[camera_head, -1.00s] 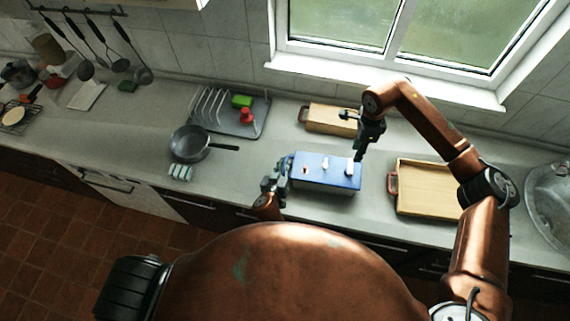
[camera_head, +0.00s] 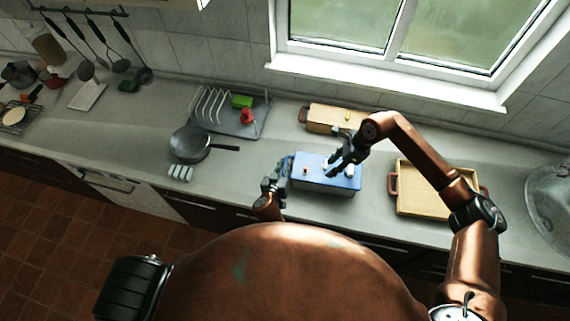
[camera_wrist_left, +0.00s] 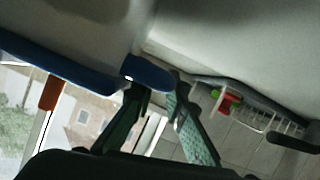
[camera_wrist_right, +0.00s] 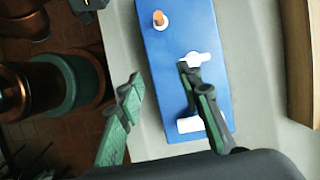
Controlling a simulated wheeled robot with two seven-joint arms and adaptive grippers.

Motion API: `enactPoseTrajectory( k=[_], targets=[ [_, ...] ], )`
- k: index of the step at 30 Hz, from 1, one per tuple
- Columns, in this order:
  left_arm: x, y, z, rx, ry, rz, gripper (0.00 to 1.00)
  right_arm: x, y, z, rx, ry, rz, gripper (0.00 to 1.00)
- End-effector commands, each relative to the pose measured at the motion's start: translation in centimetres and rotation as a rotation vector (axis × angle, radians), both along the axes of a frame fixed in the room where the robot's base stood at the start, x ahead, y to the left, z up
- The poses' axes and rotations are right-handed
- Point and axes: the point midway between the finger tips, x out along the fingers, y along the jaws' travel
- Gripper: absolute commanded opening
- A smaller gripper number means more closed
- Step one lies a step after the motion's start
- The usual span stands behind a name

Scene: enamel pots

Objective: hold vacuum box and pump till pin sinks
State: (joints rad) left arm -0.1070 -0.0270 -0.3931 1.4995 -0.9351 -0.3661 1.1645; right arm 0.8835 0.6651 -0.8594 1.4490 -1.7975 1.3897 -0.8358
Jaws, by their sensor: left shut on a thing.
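The blue vacuum box (camera_head: 325,183) stands on the counter near its front edge. On its top are an orange-red pin (camera_wrist_right: 159,20) standing in a white ring, a white T-shaped part (camera_wrist_right: 197,58) and a white block (camera_wrist_right: 190,124). My left gripper (camera_head: 275,184) is shut on the box's left end; the left wrist view shows its fingers at a rounded blue part (camera_wrist_left: 150,72). My right gripper (camera_wrist_right: 160,76) is open, its fingers wide apart. One finger is over the box top by the T-shaped part, the other out beyond the box's side; contact cannot be told.
A wooden tray (camera_head: 405,208) with red handles lies to the right and a wooden box (camera_head: 320,122) behind. A frying pan (camera_head: 188,150) and a dish rack (camera_head: 247,130) stand to the left.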

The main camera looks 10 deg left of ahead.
Motion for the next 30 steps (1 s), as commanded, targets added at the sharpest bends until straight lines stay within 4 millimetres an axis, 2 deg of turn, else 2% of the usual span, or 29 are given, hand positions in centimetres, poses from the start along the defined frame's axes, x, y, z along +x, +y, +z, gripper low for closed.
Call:
enactPoseTrajectory(
  k=[1,6,10,14,17,20,23,30],
  targets=[
    [0.0,0.0,0.0,0.000,0.001,0.001,0.00,-1.4,1.6,-1.3,0.087,0.021,-0.034,0.33],
    [0.0,0.0,-0.1,0.000,0.001,0.001,0.00,-4.3,6.4,-2.5,0.380,0.073,-0.196,0.33],
    [0.0,0.0,-0.1,0.000,0.001,0.001,0.00,-5.6,8.5,-2.1,0.589,0.115,-0.361,0.33],
    [0.0,0.0,-0.1,0.000,0.001,0.001,0.00,-5.9,9.0,-1.3,0.783,0.154,-0.556,0.33],
    [0.0,0.0,-0.1,0.000,0.001,0.001,0.00,-5.8,8.1,-0.6,0.919,0.181,-0.728,0.33],
    [0.0,0.0,-0.1,0.000,0.001,0.001,0.00,-5.4,6.1,-0.2,1.041,0.200,-0.913,0.33],
    [0.0,0.0,-0.1,0.000,0.001,0.001,0.00,-5.1,3.0,-0.3,1.149,0.213,-1.114,0.33],
    [0.0,0.0,-0.1,0.000,0.001,0.001,0.00,-5.7,-6.1,-2.0,1.320,0.196,-1.561,0.33]
  ],
)
